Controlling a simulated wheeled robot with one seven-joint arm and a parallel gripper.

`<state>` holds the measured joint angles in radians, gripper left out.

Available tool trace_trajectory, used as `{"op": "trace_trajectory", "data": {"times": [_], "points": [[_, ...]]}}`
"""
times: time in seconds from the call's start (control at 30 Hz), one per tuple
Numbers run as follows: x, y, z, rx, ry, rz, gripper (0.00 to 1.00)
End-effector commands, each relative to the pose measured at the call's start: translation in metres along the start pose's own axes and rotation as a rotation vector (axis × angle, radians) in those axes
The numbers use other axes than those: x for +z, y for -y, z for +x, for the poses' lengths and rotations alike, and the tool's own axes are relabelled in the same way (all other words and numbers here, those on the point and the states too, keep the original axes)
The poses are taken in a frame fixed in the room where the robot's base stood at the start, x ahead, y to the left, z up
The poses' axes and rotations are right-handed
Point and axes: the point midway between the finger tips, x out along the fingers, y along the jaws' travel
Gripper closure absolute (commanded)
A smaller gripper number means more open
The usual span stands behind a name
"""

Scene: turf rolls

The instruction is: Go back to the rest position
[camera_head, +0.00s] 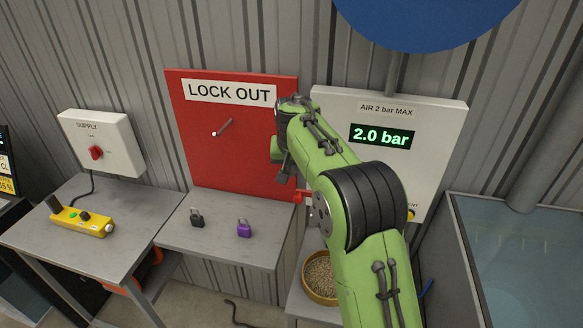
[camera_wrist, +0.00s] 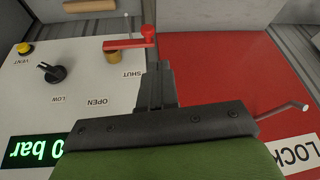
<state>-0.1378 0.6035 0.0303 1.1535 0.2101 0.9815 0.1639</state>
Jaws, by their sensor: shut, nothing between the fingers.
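My green arm reaches up in front of the air panel (camera_head: 440,125) in the head view. Its gripper end is mostly hidden there by the arm's own links. In the wrist view my gripper (camera_wrist: 156,80) shows as dark fingers, closed together and empty. It is in front of the seam between the pale panel (camera_wrist: 75,110) and the red LOCK OUT board (camera_wrist: 225,75). A red valve handle (camera_wrist: 130,43) on a brass fitting lies close to the fingers in that view, by the SHUT label. I cannot tell the exact gap.
A black padlock (camera_head: 197,218) and a purple padlock (camera_head: 244,229) stand on the middle table (camera_head: 225,250). A yellow pendant (camera_head: 82,222) lies on the left table. A peg (camera_head: 222,127) sticks out of the red board. A bowl of grains (camera_head: 319,277) is below my arm; a glass-sided tank (camera_head: 520,255) stands right.

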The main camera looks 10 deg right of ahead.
Motion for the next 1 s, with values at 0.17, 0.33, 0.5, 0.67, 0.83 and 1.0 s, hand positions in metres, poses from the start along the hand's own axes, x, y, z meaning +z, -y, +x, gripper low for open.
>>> {"op": "trace_trajectory", "data": {"times": [0.17,0.33,0.5,0.67,0.83,1.0], "points": [[0.0,0.0,-0.006,0.0,0.001,0.0,1.0],[0.0,0.0,-0.005,0.0,0.0,0.0,1.0],[0.011,-0.011,-0.03,-0.002,-0.01,-0.013,1.0],[0.059,-0.04,-0.087,-0.009,-0.029,-0.054,1.0],[0.131,-0.071,-0.132,-0.016,-0.048,-0.097,1.0],[0.216,-0.098,-0.152,-0.027,-0.065,-0.138,1.0]]}}
